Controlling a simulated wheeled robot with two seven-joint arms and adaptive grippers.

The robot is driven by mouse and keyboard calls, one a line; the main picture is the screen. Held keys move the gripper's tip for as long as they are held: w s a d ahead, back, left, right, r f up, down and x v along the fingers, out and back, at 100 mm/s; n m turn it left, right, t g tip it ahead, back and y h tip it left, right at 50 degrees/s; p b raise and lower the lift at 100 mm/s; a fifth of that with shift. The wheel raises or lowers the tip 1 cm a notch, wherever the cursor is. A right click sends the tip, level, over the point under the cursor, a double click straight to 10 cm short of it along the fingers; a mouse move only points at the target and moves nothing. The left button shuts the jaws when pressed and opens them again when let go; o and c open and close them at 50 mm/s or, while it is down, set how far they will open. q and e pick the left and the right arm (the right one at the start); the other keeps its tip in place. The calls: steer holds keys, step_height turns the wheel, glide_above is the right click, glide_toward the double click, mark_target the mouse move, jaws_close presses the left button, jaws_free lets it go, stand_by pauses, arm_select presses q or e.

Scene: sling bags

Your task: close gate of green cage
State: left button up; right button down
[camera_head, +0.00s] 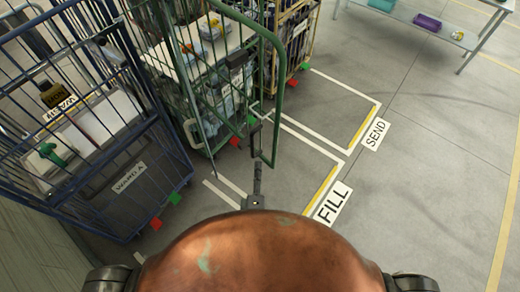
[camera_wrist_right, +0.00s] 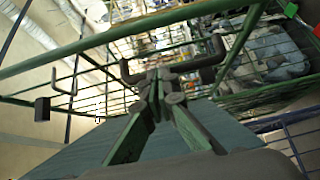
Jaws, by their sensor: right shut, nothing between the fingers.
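The green cage (camera_head: 218,120) stands at the upper middle of the head view, with white packages inside. Its gate (camera_head: 277,105), a tall green tube frame, stands swung out on the right side, away from the cage opening. My right gripper (camera_head: 257,160) is at the gate's lower part, beside a dark U-shaped bracket. In the right wrist view, its fingers (camera_wrist_right: 160,80) are together and empty. The bracket (camera_wrist_right: 214,60) lies right at the fingertips; I cannot tell if they touch it. A green tube (camera_wrist_right: 110,38) crosses behind. My left gripper is not in view.
A blue cage (camera_head: 150,165) with boxes stands close on the left. Another cage (camera_head: 296,40) stands behind the green one. Floor markings read FILL (camera_head: 333,203) and SEND (camera_head: 375,134). A table (camera_head: 400,8) is at the top right. The floor on the right is clear.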

steer(key=p, duration=0.3)
glide_toward(260, 136)
steer(key=w, duration=0.4)
steer(key=shift+w+f, duration=0.1)
steer(key=shift+w, duration=0.7)
